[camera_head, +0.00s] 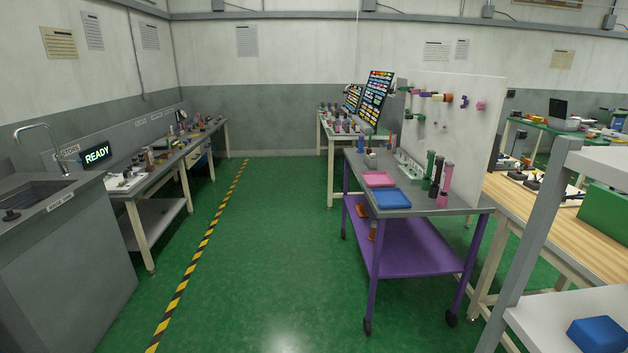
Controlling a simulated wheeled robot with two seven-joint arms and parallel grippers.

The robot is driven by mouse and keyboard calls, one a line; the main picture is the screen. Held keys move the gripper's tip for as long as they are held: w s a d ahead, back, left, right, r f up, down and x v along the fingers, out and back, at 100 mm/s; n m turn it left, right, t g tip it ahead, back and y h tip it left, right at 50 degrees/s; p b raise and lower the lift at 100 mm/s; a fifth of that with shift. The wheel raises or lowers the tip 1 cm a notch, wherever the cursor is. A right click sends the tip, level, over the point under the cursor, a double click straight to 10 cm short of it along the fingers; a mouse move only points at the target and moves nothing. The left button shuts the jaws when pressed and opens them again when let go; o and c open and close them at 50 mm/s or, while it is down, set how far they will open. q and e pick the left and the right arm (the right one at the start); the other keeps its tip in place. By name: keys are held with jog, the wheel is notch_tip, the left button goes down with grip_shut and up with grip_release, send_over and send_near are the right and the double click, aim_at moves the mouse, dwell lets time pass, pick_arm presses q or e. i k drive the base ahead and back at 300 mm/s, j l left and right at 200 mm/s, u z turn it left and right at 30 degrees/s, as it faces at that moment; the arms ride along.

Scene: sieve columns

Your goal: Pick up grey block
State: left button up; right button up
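A small greyish block-like item (371,160) stands near the back left of the cart's grey top, behind the pink tray; it is too small to tell for certain that it is the grey block. The purple cart (420,250) stands right of centre, some distance ahead. Upright columns stand at the right of its top: a green one (429,168), a black one (437,176) and a pink one (445,186). Neither of my grippers shows in the head view.
A pink tray (379,179) and a blue tray (392,198) lie on the cart's left side. A pegboard (455,125) rises behind it. A grey-framed shelf (535,240) is close at right. Green floor (270,250) is clear ahead, left of the cart.

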aim_at(372, 164)
jog(key=i+z, duration=0.1)
jog(key=i, duration=0.55)
jog(key=i+j+z, duration=0.1)
jog(key=i, duration=0.55)
jog(key=i+j+z, duration=0.1)
jog(key=i, duration=0.5)
jog(key=i+j+z, duration=0.1)
jog(key=i, duration=0.55)
jog(key=i+j+z, duration=0.35)
jog(key=i, duration=0.25)
jog(key=i+j+z, duration=0.4)
jog(key=i, duration=0.2)
jog(key=i+j+z, duration=0.35)
jog(key=i+j, duration=0.15)
